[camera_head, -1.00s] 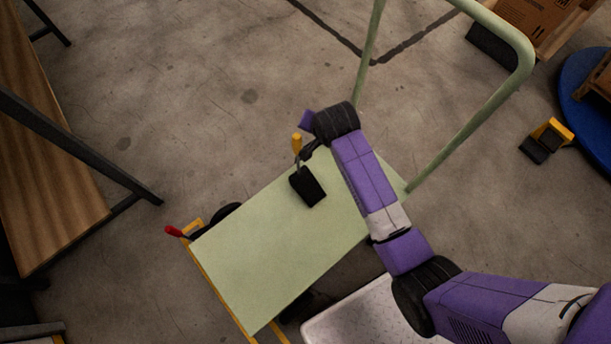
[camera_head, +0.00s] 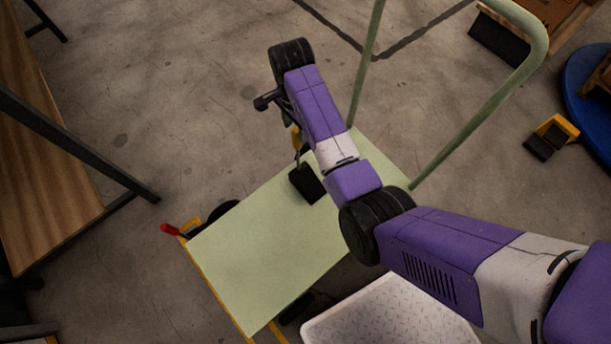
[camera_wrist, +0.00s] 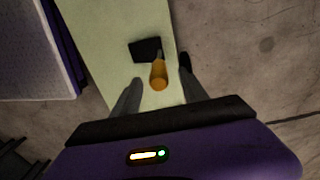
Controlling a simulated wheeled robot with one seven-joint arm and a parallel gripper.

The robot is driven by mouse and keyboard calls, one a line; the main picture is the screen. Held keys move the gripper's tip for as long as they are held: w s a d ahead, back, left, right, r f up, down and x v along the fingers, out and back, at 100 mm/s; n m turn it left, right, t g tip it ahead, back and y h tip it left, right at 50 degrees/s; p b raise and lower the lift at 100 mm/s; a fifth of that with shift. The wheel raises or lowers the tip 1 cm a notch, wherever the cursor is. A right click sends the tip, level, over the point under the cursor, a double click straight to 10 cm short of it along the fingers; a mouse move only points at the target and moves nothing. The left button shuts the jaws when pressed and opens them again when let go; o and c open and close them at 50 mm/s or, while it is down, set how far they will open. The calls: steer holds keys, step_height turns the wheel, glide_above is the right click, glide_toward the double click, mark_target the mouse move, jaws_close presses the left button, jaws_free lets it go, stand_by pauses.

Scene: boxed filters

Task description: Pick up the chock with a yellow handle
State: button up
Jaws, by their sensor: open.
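The chock (camera_head: 306,186) is a black block with a yellow-orange handle, sitting on the pale green platform of a cart (camera_head: 265,250). In the head view its handle is partly hidden by my arm. In the wrist view the black block (camera_wrist: 145,49) lies beyond the fingertips, and the orange handle (camera_wrist: 159,76) points toward my gripper. My gripper (camera_wrist: 160,71) is open, with one dark finger on each side of the handle in that view. The fingers look apart from the handle; the height gap is hard to tell. My forearm hides most of the gripper in the head view.
The cart's green tube handle (camera_head: 468,118) rises right of my arm. A red-tipped lever (camera_head: 172,230) is at its left corner. A wooden bench (camera_head: 45,180) stands left. Another black and yellow object (camera_head: 551,136) lies on the floor at right. A white tread-pattern platform (camera_head: 390,315) is in front.

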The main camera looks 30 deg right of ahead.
mark_target(297, 137)
step_height(297, 137, down, 4)
steer(key=shift+s+f+b, duration=0.1)
steer(key=shift+f+b, duration=0.15)
steer(key=shift+b, duration=0.35)
jaws_close()
steer(key=shift+r, duration=0.15)
steer(key=shift+r, duration=0.1)
